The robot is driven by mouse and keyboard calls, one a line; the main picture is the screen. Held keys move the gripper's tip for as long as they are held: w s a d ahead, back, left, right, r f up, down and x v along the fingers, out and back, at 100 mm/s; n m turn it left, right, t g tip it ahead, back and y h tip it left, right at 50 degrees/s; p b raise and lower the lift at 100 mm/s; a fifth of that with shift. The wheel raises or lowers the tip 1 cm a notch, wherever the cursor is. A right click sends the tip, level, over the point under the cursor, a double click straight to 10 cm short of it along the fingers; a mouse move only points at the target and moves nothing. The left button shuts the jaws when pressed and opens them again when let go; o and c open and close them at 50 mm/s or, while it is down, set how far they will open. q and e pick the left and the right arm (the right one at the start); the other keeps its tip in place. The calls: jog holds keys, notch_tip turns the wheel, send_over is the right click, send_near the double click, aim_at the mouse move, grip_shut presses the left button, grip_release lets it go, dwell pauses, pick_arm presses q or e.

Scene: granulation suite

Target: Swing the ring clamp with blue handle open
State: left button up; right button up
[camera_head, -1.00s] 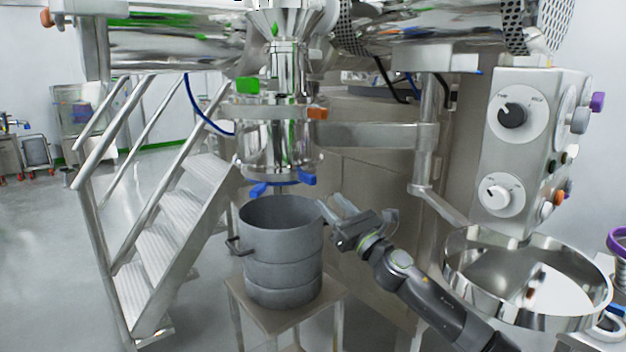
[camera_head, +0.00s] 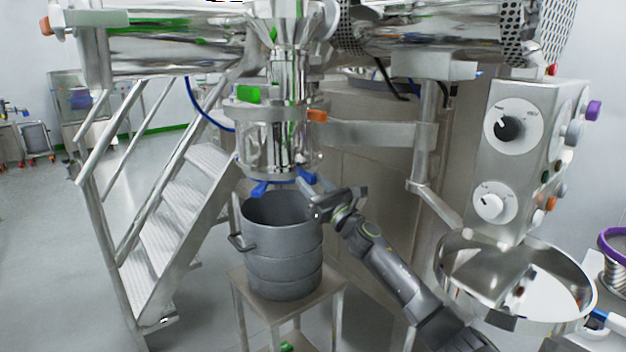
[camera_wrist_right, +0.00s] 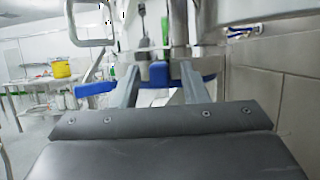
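A blue handle (camera_head: 259,187) shows at the lower rim of the polished steel outlet (camera_head: 262,150), above the grey drum. Its right part is partly covered by my right gripper in the head view. The ring of the clamp itself is hard to make out. My right gripper (camera_head: 304,183) is just below and right of the outlet, with its fingers pointing up and left at the blue part. In the right wrist view my fingers (camera_wrist_right: 160,82) stand apart, and the blue handle (camera_wrist_right: 95,88) crosses at their tips. I cannot tell whether they touch it. My left gripper is out of view.
An open grey drum (camera_head: 282,262) on a small stand (camera_head: 262,305) sits right under the outlet, close to my right gripper. Metal stairs (camera_head: 185,215) rise on the left. A steel bowl (camera_head: 450,285) and a control box (camera_head: 515,160) stand right. Green and orange parts sit higher on the outlet.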

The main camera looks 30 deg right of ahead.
jog(key=shift+w, duration=0.1)
grip_shut()
jog(key=shift+a, duration=0.1)
